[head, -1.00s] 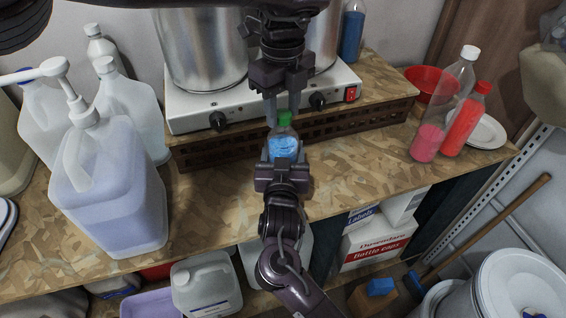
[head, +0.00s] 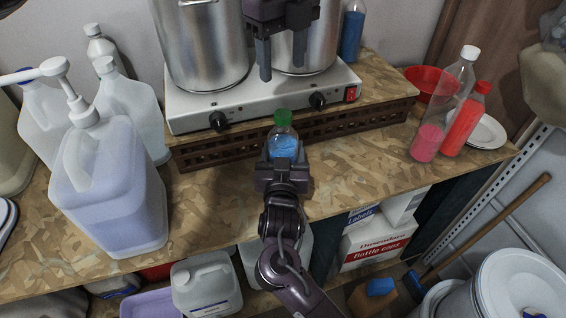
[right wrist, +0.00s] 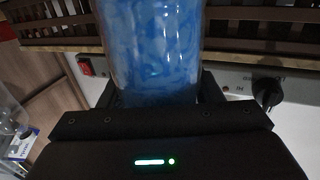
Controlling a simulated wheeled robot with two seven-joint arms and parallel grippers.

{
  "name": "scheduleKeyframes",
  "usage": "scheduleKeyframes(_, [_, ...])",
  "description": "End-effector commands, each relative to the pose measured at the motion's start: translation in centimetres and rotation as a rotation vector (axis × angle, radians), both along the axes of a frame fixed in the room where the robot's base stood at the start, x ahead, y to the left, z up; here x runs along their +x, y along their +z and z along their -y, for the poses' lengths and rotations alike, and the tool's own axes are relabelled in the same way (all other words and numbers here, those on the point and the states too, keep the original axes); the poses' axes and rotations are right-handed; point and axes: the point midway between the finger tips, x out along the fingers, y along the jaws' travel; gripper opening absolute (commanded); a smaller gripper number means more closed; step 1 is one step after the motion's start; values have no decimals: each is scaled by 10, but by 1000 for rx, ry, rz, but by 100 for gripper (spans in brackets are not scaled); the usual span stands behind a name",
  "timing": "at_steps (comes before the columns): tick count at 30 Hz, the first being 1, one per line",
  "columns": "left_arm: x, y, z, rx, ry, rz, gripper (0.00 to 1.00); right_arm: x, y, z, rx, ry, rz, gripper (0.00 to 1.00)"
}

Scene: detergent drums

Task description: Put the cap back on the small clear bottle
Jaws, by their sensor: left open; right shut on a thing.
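The small clear bottle (head: 284,144) with blue liquid stands upright near the middle of the bench, and a green cap (head: 282,117) sits on its top. My right gripper (head: 283,165) is shut around the bottle's body from the front. The right wrist view shows the bottle's blue-filled body (right wrist: 152,50) between the fingers; its cap is out of that view. My left gripper (head: 281,60) is open and empty above and behind the bottle, in front of the steel pots, with its fingers apart and clear of the cap.
A two-burner hotplate (head: 262,103) with two steel pots stands on a raised wooden shelf behind the bottle. A large pump jug (head: 108,185) is at left. Pink (head: 428,140) and red (head: 464,127) bottles stand at right. The bench right of the bottle is clear.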

Motion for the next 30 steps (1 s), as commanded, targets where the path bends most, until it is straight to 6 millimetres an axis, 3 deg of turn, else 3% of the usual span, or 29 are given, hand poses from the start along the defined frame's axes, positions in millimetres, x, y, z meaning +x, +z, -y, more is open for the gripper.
scheduleKeyframes(6, [0,17,0,0,-2,1,55,0,-2,0,-2,-1,-4,0])
scheduleKeyframes(14, [0,18,0,-1,-2,1,55,0,-2,0,-2,-1,-4,0])
scheduleKeyframes(15, [0,18,0,0,-2,0,55,0,-2,0,-2,-1,-4,61])
scheduleKeyframes(21, [0,18,0,0,-2,0,55,0,-1,0,-1,-1,-2,84])
scheduleKeyframes(30, [0,16,0,0,-1,0,55,-4,-1,0,0,0,-1,84])
